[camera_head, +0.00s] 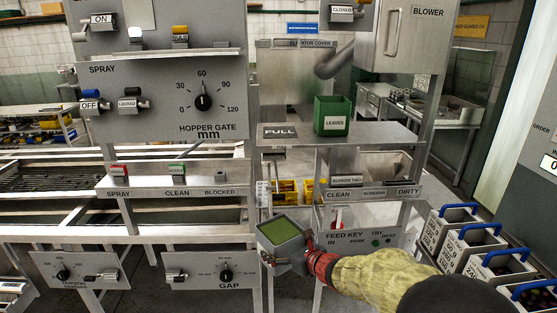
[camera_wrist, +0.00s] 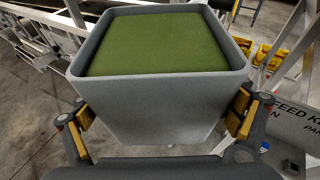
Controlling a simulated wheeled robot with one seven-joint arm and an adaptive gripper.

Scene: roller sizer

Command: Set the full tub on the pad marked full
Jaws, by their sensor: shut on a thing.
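My gripper (camera_head: 287,262) is shut on a grey square tub (camera_head: 292,247) filled nearly to the rim with green stuff. In the wrist view the tub (camera_wrist: 158,105) is upright between my yellow-padded fingers, one on each side. The tub is held in the air in front of the machine, below the shelf. The pad marked FULL (camera_head: 281,132) is a dark plate on the left part of the grey shelf (camera_head: 375,131), and nothing stands on it.
A green bin labelled LEAVES (camera_head: 333,117) stands on the shelf just right of the pad. The feed key panel (camera_head: 362,239) is right of the tub, and the gap panel (camera_head: 211,270) is left of it. Several grey tubs with blue handles (camera_head: 468,238) stand at the right.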

